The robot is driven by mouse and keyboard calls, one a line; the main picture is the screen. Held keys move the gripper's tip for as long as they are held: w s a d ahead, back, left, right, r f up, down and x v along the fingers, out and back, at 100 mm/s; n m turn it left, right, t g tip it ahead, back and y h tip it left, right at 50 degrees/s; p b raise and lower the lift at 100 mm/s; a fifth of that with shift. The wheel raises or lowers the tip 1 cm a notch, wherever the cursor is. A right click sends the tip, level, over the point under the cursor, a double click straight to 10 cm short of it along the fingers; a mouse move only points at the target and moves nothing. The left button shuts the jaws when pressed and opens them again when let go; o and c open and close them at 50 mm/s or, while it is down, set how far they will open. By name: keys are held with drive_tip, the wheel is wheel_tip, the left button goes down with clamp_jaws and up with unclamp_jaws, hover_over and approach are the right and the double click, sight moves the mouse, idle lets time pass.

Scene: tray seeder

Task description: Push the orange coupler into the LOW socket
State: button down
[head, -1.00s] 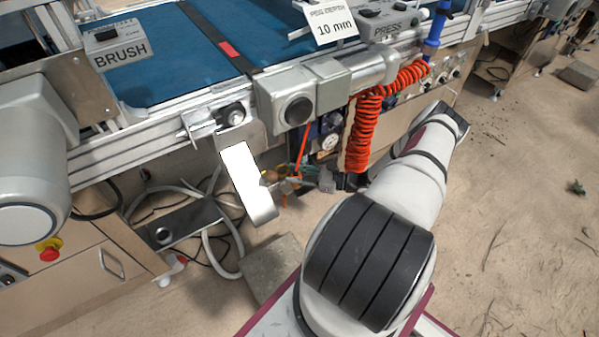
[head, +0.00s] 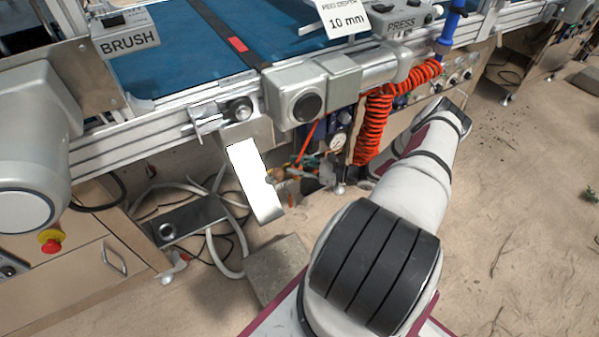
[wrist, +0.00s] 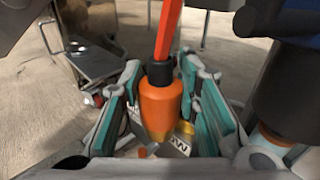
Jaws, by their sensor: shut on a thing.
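The orange coupler (wrist: 160,105) has a black collar and an orange hose (wrist: 167,30) rising from it in the wrist view. My gripper (wrist: 165,125) is shut on it, with a teal-padded finger on each side. The coupler's lower end points down toward a partly hidden label with dark letters (wrist: 179,146), which I cannot read fully. In the head view, the hose (head: 307,137) runs down to a cluttered spot under the conveyor, where my gripper is small and hard to make out. I cannot identify the LOW socket in either view.
A large dark cylinder (wrist: 290,95) stands close on the right in the wrist view. In the head view, a round gauge (head: 338,143) and a coiled orange hose (head: 374,125) hang under the conveyor rail (head: 150,135). A grey block (head: 275,268) lies on the floor.

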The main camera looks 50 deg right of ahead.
drive_tip(key=shift+w+d+b, duration=0.3)
drive_tip(key=shift+w+b, duration=0.3)
drive_tip(key=shift+w, duration=0.4)
drive_tip(key=shift+w+d+b, duration=0.25)
drive_tip(key=shift+w+b, duration=0.35)
drive_tip(key=shift+w, duration=0.45)
drive_tip(key=shift+w+d+b, duration=0.3)
drive_tip(key=shift+w+b, duration=0.3)
drive_tip(key=shift+w, duration=0.4)
drive_tip(key=shift+f+b, duration=1.3)
drive_tip(key=c, duration=1.1)
unclamp_jaws()
drive_tip(key=shift+s+d, duration=0.1)
drive_tip(key=v, duration=1.1)
drive_tip(key=shift+s+d, duration=0.15)
drive_tip(key=shift+s, duration=0.25)
